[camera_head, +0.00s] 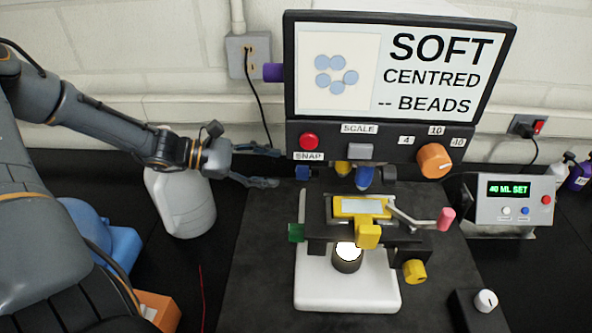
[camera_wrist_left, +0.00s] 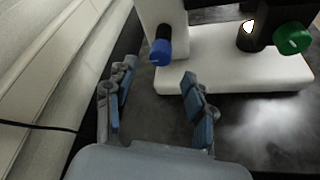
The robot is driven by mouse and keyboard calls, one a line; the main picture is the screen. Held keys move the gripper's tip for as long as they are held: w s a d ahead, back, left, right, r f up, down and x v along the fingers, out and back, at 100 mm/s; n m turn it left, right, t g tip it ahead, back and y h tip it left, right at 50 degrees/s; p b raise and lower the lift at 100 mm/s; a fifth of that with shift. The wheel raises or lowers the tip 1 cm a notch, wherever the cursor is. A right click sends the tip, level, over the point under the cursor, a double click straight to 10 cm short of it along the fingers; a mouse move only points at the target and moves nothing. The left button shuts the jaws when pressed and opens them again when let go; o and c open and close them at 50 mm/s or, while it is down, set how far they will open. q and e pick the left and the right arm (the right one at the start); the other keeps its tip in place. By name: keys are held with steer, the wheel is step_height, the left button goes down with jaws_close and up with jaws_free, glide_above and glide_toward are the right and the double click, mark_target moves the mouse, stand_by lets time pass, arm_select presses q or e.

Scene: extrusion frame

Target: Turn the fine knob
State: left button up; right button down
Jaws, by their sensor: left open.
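The microscope (camera_head: 345,278) has a white base and several coloured knobs; none is visibly labelled "fine". A blue knob (camera_head: 302,173) sticks out at its left side, below the SNAP label. The same side shows a blue knob (camera_wrist_left: 160,51) on the white column in the left wrist view. A green knob (camera_head: 296,232) is lower left, a yellow knob (camera_head: 414,270) lower right. My left gripper (camera_head: 275,168) is open and empty, its fingers pointing right, just left of the blue knob. In the wrist view the knob lies beyond the gap between the fingertips (camera_wrist_left: 157,74), apart from them. My right gripper is not in view.
A screen (camera_head: 398,65) stands above the microscope, over a panel with a red button (camera_head: 309,141) and an orange dial (camera_head: 434,160). A white jug (camera_head: 182,200) stands below my left arm. A pump box (camera_head: 514,200) is at right. The wall is close behind.

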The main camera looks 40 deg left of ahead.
mark_target(303, 173)
arm_select(q)
steer(key=x, duration=0.6)
steer(key=shift+w+d+b, duration=0.2)
steer(key=shift+d+b, duration=0.05)
steer(key=shift+b, duration=0.15)
jaws_close()
steer(key=m+t+b, duration=0.1)
steer(key=m+b, duration=0.1)
steer(key=b, duration=0.1)
steer(key=m+t+b, duration=0.1)
steer(key=m+b, duration=0.1)
steer(key=shift+s+f+t+y+b, duration=0.1)
steer(key=shift+f+t+y+b, duration=0.05)
steer(key=shift+t+y+b, duration=0.2)
jaws_free()
